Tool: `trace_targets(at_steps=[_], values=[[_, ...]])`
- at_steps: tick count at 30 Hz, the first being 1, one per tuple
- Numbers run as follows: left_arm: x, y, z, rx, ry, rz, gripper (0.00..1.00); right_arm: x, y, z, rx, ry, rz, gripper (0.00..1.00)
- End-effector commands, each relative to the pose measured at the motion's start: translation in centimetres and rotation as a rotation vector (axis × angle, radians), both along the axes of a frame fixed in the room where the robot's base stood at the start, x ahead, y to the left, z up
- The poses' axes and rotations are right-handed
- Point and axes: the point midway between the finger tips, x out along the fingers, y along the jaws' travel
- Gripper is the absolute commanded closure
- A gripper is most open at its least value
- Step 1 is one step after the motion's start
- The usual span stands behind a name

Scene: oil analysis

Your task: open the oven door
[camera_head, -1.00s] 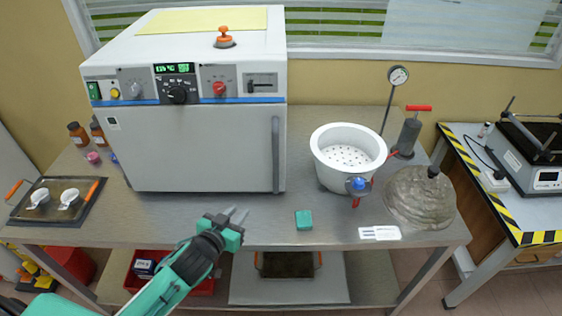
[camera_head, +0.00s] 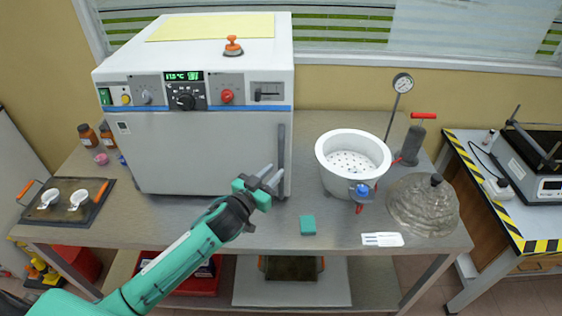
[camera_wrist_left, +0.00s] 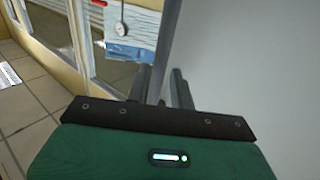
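The white oven (camera_head: 209,60) stands on the metal bench with its grey door (camera_head: 195,155) shut. A dark vertical handle (camera_head: 281,150) runs along the door's right edge. My left gripper (camera_head: 276,174) is at the lower part of this handle, its two grey fingers apart. In the left wrist view the handle (camera_wrist_left: 169,45) appears as a grey bar between the two open fingers (camera_wrist_left: 162,90), with no clear grip on it. The pale door face (camera_wrist_left: 250,70) fills the right of that view. My right gripper is not in view.
A white perforated pot (camera_head: 352,160) stands right of the oven, with a small teal block (camera_head: 307,225) in front. A grey domed lid (camera_head: 422,205) lies further right. A tray (camera_head: 65,200) and brown bottles (camera_head: 88,134) are at the left. Some bench before the door is bare.

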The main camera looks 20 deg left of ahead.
Motion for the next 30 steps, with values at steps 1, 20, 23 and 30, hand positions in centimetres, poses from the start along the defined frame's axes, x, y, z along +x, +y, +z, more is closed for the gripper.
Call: trace_targets(at_steps=[1,20,23,30], values=[[0.9,-0.2,0.3,0.001,-0.001,0.001,0.77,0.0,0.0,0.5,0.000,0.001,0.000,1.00],[4.3,-1.3,0.0,0.001,0.000,0.000,0.77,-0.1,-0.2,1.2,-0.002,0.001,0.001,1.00],[4.2,-1.3,0.0,0.001,0.000,0.000,0.90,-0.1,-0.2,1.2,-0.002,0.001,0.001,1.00],[4.2,-1.3,0.0,0.001,0.001,0.000,1.00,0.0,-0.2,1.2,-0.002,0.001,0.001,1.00]])
